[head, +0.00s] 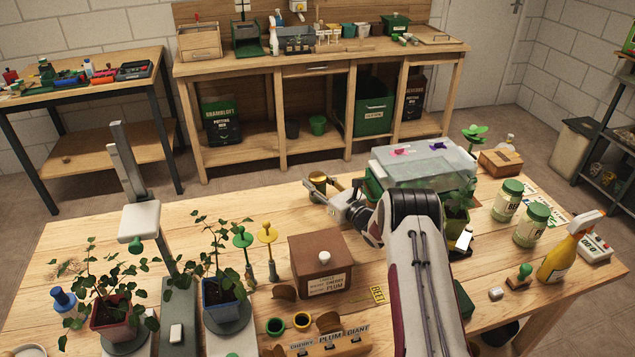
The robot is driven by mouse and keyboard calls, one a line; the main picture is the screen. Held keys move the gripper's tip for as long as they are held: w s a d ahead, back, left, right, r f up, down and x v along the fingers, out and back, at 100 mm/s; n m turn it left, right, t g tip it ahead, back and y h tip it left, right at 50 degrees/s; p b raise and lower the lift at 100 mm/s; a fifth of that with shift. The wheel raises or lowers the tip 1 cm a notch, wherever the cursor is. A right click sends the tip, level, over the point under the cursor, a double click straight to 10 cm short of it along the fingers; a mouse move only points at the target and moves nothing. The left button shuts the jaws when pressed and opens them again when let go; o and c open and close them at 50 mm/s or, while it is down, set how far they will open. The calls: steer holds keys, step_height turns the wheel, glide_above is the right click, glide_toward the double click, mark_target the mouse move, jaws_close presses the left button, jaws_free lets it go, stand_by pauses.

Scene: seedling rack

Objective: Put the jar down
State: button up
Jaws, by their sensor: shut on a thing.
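My gripper (325,197) reaches out over the far middle of the bench in the head view, left of the clear-lidded box. It is shut on a small gold-coloured round thing (331,185), which I take to be the jar. The fingers and wrist hide part of it. I cannot tell whether its bottom touches the bench. Two other jars with green lids and pale labels stand upright at the right, a farther one (507,201) and a nearer one (531,225).
A brown seed box (321,263) stands nearer, with potted plants at left. A yellow spray bottle (562,250) is at right. Bare bench top (225,203) lies left of my gripper.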

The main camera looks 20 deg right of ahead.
steer(key=shift+f, duration=0.1)
steer(key=o, duration=1.1)
steer(key=shift+o, duration=0.2)
steer(key=shift+s+d, duration=0.1)
steer(key=shift+s, duration=0.15)
steer(key=shift+v, duration=5.7)
